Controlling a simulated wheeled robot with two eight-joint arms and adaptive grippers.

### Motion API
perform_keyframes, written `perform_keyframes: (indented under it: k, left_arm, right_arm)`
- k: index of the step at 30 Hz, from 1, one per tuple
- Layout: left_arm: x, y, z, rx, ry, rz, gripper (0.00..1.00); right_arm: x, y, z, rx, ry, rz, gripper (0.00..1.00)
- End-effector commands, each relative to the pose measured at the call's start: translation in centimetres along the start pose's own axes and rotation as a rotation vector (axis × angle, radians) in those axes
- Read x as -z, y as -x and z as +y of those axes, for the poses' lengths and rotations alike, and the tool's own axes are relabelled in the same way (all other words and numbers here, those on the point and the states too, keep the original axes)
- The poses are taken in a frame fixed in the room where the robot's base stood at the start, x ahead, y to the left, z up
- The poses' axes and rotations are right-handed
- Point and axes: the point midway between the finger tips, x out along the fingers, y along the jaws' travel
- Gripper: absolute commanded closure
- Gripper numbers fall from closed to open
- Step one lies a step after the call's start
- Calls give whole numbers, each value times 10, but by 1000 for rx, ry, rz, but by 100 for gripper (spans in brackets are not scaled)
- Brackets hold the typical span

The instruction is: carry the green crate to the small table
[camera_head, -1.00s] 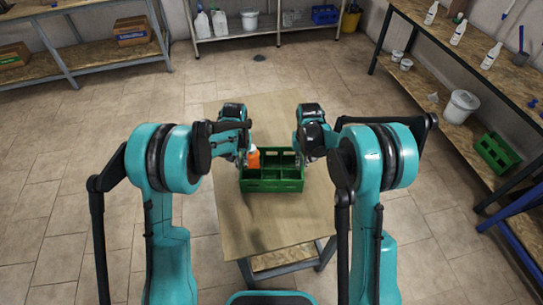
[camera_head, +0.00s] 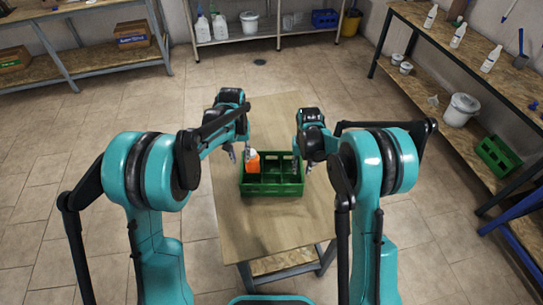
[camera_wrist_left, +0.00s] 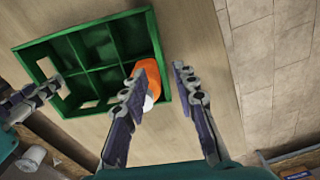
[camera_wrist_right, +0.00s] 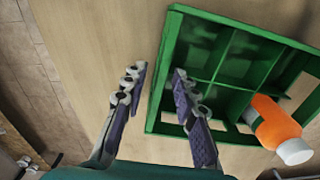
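The green crate (camera_head: 272,189) stands on a wooden-topped table (camera_head: 262,228) in front of me, with an orange bottle with a white cap (camera_head: 252,160) in its left part. The bottle also shows in the right wrist view (camera_wrist_right: 272,122). My left gripper (camera_head: 238,152) is open above the crate's left wall (camera_wrist_left: 160,55); its fingers (camera_wrist_left: 160,72) lie on either side of that wall, one close to the bottle. My right gripper (camera_head: 302,166) is open at the crate's right wall (camera_wrist_right: 162,75), its fingers (camera_wrist_right: 158,78) on either side. Contact with the walls cannot be told.
A second green crate (camera_head: 495,155) sits on the right bench's lower shelf beside a white bucket (camera_head: 461,108). Blue metal bars (camera_head: 512,232) stand at the right edge. Shelving (camera_head: 240,38) lines the back wall. Tiled floor (camera_head: 130,120) is open left of the table.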

Motion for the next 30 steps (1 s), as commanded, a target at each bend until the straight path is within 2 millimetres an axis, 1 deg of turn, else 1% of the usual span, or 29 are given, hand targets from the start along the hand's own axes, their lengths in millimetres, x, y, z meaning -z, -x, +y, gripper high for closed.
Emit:
perform_keyframes:
  k: [1,3,6,10,13,17,24,27,30]
  left_arm:
    - [0,11,0,0,0,0,72]
    - [0,24,0,0,0,0,72]
    - [0,37,0,0,0,0,72]
    - [0,47,0,0,0,0,72]
    - [0,49,0,0,0,0,72]
    - [0,49,0,0,0,0,72]
    - [0,49,0,0,0,0,72]
    - [0,49,0,0,0,0,72]
    - [0,49,0,0,0,0,72]
  right_arm:
    - [0,0,0,0,0,0,72]
    - [0,0,0,0,0,0,72]
    - [0,0,0,0,0,0,72]
    - [0,1,0,0,0,0,72]
    - [0,9,0,0,0,0,72]
    - [0,31,0,0,0,0,72]
    - [0,84,0,0,0,0,72]
    - [0,101,0,0,0,0,72]
    - [0,112,0,0,0,0,72]
